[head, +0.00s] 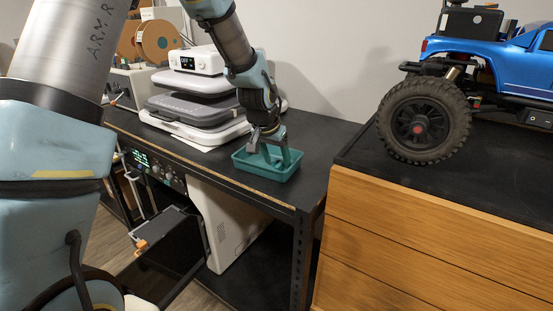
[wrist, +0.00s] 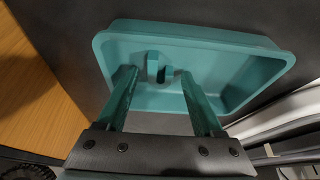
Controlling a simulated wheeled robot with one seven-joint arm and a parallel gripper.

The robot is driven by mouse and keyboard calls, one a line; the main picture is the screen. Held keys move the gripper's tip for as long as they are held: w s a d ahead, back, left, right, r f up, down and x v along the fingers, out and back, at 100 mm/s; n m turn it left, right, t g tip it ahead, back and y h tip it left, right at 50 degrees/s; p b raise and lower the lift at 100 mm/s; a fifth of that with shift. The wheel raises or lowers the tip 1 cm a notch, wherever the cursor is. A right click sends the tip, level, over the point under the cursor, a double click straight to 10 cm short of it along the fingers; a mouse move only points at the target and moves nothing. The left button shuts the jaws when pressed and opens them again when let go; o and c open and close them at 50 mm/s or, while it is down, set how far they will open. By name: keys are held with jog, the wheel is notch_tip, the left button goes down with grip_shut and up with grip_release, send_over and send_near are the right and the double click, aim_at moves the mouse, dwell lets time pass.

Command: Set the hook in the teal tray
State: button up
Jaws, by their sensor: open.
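The teal tray (head: 262,175) sits on the black bench top near its right end. It fills much of the wrist view (wrist: 240,48). A small teal piece, which looks like the hook (wrist: 153,66), is inside the tray near its left part in the wrist view. It is almost the same colour as the tray, and I cannot tell exactly how it rests. My gripper (head: 272,155) points down over the tray. In the wrist view its two teal fingers (wrist: 159,78) are spread apart, with the hook showing between and beyond their tips. I see no grip on it.
A white and grey heat press (head: 197,95) stands on the bench left of the tray. A wooden drawer cabinet (head: 420,235) with a blue RC crawler (head: 480,60) on top stands to the right. The bench's front edge is close to the tray.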

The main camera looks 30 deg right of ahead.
jog(key=shift+r, duration=0.25)
jog(key=b+v, duration=0.2)
jog(key=v, duration=1)
jog(key=w+a+f+n+y, duration=0.1)
jog(key=a+f+n, duration=0.15)
jog(key=a, duration=0.75)
jog(key=a+f+n+y, duration=0.1)
jog(key=a+f+n, duration=0.15)
jog(key=a, duration=0.75)
jog(key=s+a+f+n, duration=0.1)
jog(key=s+a+n, duration=0.1)
jog(key=a, duration=0.5)
jog(key=s+a+f+n+g+y, duration=0.1)
jog(key=s+a+f+n, duration=0.1)
jog(key=s+a, duration=0.2)
jog(key=a, duration=0.3)
jog(key=shift+s+a+f+n+y, duration=0.2)
jog(key=shift+s+f+n+y, duration=0.1)
jog(key=shift+n, duration=0.1)
